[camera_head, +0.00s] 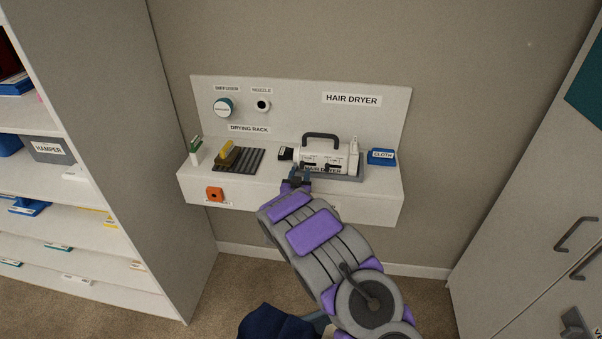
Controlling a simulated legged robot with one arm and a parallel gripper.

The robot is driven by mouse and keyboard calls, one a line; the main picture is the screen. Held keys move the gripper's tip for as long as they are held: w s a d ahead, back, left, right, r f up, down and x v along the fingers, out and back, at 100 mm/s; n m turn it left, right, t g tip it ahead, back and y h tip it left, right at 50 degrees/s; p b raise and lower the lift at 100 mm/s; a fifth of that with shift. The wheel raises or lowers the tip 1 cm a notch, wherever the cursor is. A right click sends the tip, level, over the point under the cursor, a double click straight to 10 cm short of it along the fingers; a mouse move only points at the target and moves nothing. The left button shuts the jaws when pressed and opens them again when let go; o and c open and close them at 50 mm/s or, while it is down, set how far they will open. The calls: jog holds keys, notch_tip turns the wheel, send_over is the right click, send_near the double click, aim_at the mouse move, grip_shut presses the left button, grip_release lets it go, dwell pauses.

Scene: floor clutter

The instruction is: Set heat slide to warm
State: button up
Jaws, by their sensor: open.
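The hair dryer (345,157) is a white body with a dark carry handle on top, lying in a grey cradle on a white wall shelf. Small dark slide controls (333,166) show on its front face; their markings and settings are too small to read. My gripper (300,175) is open at the dryer's front left, close to the lower left of its body. I cannot tell whether it touches the dryer. My arm reaches up from the lower right and hides part of the shelf front.
A shelving unit (75,180) stands left, a cabinet with handles (540,220) right.

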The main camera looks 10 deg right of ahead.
aim_at(302, 165)
jog(key=shift+w, duration=0.95)
jog(key=shift+w+d, duration=0.1)
jog(key=shift+d, duration=0.4)
jog(key=shift+a, duration=0.3)
jog(key=c, duration=0.6)
jog(key=shift+d, duration=0.1)
grip_shut()
